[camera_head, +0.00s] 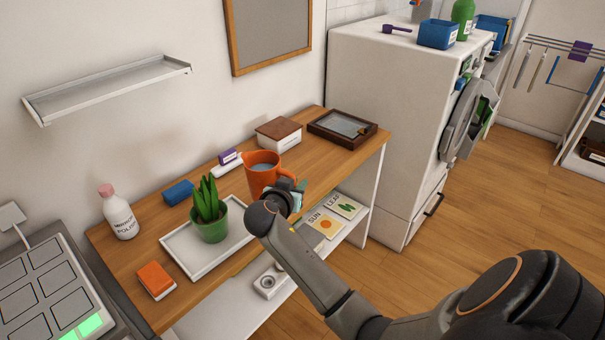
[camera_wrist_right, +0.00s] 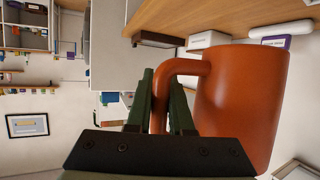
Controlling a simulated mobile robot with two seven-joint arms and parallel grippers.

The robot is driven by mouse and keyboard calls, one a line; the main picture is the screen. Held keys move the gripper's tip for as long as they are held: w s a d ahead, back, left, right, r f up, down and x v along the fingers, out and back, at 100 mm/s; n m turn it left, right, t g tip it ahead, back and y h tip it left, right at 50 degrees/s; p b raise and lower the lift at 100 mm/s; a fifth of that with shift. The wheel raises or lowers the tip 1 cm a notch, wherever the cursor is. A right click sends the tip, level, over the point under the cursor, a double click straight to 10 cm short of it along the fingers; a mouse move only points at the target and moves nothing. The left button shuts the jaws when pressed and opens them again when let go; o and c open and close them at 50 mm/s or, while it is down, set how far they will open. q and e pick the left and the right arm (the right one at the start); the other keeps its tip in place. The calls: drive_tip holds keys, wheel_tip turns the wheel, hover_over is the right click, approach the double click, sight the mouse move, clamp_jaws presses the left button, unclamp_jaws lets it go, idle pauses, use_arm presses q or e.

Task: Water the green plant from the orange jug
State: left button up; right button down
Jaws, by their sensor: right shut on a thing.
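The orange jug (camera_head: 262,178) is upright at the middle of the wooden bench, with greyish-blue liquid visible inside. My right gripper (camera_head: 288,192) is at its right side. In the right wrist view, the fingers (camera_wrist_right: 167,110) are shut around the handle of the jug (camera_wrist_right: 240,105). I cannot tell whether the jug's base touches the bench. The green plant (camera_head: 207,200) has upright pointed leaves in a green pot (camera_head: 211,228), to the left of the jug and apart from it. The pot stands on a white tray (camera_head: 182,256). My left gripper is not in view.
A brown-lidded box (camera_head: 278,135) and a dark framed tray (camera_head: 342,129) stand right of the jug. A wall shelf (camera_head: 110,88) hangs above left.

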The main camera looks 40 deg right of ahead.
sight(271, 181)
drive_tip(key=a+n+p, duration=0.5)
drive_tip(key=a+n, duration=0.2)
drive_tip(key=a, duration=0.1)
drive_tip(key=shift+s+a+r+g, duration=0.35)
drive_tip(key=shift+s+r+g, duration=0.05)
drive_tip(key=shift+r, duration=0.05)
drive_tip(key=shift+w+n+p, duration=0.1)
drive_tip(key=shift+n+p, duration=0.2)
drive_tip(key=shift+p, duration=0.05)
drive_tip(key=shift+a+r, duration=0.1)
drive_tip(key=shift+r, duration=0.2)
idle(0.4)
drive_tip(key=shift+w+a+r+n+g+h, duration=0.1)
drive_tip(key=shift+w+r+n+g+h, duration=0.1)
drive_tip(key=shift+r+n+g+h, duration=0.15)
drive_tip(key=shift+w+a+r+n+g+h, duration=0.15)
drive_tip(key=shift+w+r+n+g, duration=0.1)
drive_tip(key=shift+r+n, duration=0.2)
idle(4.9)
